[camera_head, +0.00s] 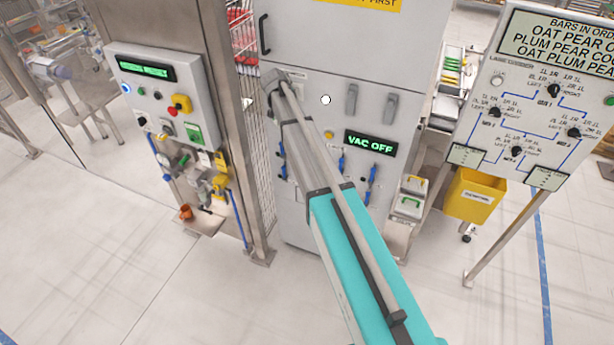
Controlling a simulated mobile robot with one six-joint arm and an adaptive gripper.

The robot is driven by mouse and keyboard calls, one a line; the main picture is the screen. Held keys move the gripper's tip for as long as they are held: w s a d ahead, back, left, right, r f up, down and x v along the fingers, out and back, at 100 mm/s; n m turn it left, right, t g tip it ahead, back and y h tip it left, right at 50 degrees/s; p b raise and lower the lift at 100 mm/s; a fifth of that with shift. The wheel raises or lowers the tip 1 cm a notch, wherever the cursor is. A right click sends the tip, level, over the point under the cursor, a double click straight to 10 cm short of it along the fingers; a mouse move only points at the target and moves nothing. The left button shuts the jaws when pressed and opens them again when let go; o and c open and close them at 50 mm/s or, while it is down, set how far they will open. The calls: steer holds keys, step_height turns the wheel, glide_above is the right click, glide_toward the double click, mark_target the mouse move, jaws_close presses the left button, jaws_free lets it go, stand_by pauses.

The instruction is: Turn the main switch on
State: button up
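A grey control panel (163,100) stands at the left. It carries a yellow switch with a red part (181,104), which looks like the main switch; its turned position is too small to read. The panel's green display (146,68) is lit, but its text is unreadable. My arm reaches up from the bottom right, and its far end, with my gripper (272,82), is in front of the grey cabinet (318,75). This end is to the right of the panel and apart from the switch. The fingers cannot be made out.
The cabinet's display (371,143) reads VAC OFF, with two grey handles (352,102) above and blue-handled valves (371,172) around it. A steel post (215,60) stands between panel and cabinet. A selector board (540,100) and yellow bin (474,195) are right. The front floor is clear.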

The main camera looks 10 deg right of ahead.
steer(key=n+g+h, duration=0.1)
steer(key=h, duration=0.1)
steer(key=n+g+h+b, duration=0.1)
steer(key=shift+w+a+f+g+h, duration=0.2)
steer(key=shift+g+h, duration=0.1)
steer(key=shift+h, duration=0.1)
steer(key=n+g+h+b, duration=0.1)
steer(key=n+h+b, duration=0.1)
steer(key=h+b, duration=0.1)
steer(key=shift+g, duration=0.3)
steer(key=p+v, duration=0.7)
steer(key=v, duration=0.7)
steer(key=s+d+f+n+g+y+b, duration=0.1)
steer(key=s+d+f+y+b, duration=0.2)
steer(key=s+f, duration=0.6)
steer(key=s+d+f+n+g+y+b, duration=0.1)
steer(key=s+d+f+b, duration=0.7)
steer(key=s, duration=1)
steer(key=shift+d+f+n+g+y+b, duration=0.3)
steer(key=shift+f+g+y, duration=0.3)
steer(key=shift+f+y, duration=0.75)
steer(key=shift+r, duration=0.1)
